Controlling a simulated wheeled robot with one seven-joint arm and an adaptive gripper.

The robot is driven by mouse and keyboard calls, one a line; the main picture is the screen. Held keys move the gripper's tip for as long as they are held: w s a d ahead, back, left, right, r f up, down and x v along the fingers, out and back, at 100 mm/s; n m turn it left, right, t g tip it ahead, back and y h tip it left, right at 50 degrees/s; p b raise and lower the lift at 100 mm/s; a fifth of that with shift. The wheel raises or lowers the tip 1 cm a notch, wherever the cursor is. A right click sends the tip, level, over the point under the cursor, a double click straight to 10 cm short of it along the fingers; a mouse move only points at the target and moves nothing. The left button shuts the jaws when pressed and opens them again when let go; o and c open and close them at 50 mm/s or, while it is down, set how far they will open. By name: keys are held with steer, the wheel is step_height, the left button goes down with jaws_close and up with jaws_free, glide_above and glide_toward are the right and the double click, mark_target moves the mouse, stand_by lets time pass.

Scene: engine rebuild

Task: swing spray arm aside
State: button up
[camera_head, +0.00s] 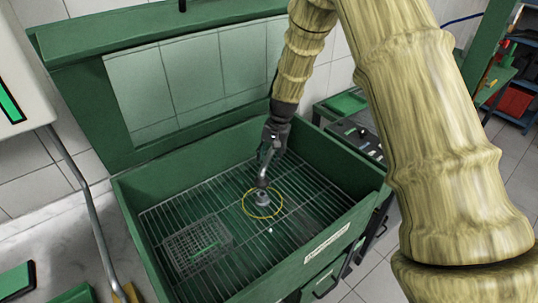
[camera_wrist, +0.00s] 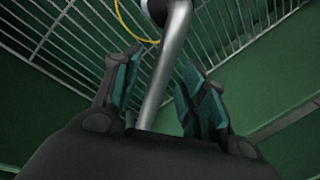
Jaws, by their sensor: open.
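The spray arm is a grey metal tube (camera_head: 263,178) rising from a round hub (camera_head: 262,197) on the wire rack of the green parts washer (camera_head: 318,170). A thin yellow ring (camera_head: 245,208) surrounds the hub. My gripper (camera_head: 269,143) is inside the washer tub, reaching down at the tube's upper part. In the wrist view the tube (camera_wrist: 172,60) passes between the two teal-padded fingers of my gripper (camera_wrist: 158,68). The fingers are apart, with a gap showing on each side of the tube. The tube's upper end is hidden by my gripper.
A small wire basket (camera_head: 178,250) with a green item inside sits on the rack at the left. The washer's lid (camera_head: 85,75) stands open behind. The tub walls enclose the gripper. Much of the rack is bare.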

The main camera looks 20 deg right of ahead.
steer(key=shift+s+f, duration=0.1)
steer(key=shift+w+a+f, duration=0.1)
steer(key=shift+w+f, duration=0.35)
steer(key=shift+s+r, duration=0.2)
steer(key=shift+s, duration=0.05)
steer(key=c, duration=0.4)
jaws_close()
